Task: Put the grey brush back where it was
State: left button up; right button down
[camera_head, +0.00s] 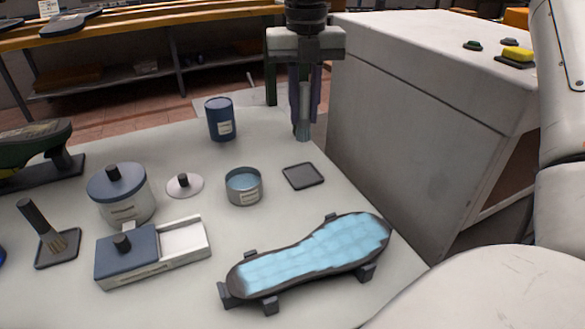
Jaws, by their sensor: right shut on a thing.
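The grey brush (303,127) hangs bristles down from my right gripper (306,85), which is shut on its handle. The bristle end looks bluish grey and is above the far right part of the table. A small empty dark square pad (303,176) lies nearer, just below the brush in the picture. An open tin with blue contents (243,187) stands left of the pad. A sole-up shoe last (310,258) covered in light blue lies on dark supports in front. My left gripper is not in view.
A second brush (42,225) stands on its own pad at left. A lidded pot (121,194), a loose lid (184,185), a half-open box (152,250) and a dark blue can (221,119) share the table (270,150). A grey cabinet (425,110) borders it at right.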

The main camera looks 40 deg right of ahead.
jog(key=shift+s, duration=0.2)
notch_tip(320, 180, down, 10)
jog(key=shift+w+r, duration=0.1)
jog(key=shift+r, duration=0.15)
jog(key=shift+f+b, duration=0.2)
jog(key=shift+b, duration=0.2)
jog(key=c, duration=1.6)
grip_release()
jog(key=shift+r+p, duration=0.35)
jog(key=shift+p, duration=0.15)
jog(key=r, duration=0.9)
jog(key=shift+a+r+b, duration=0.3)
jog(key=shift+a+r, duration=0.05)
jog(key=shift+a, duration=0.05)
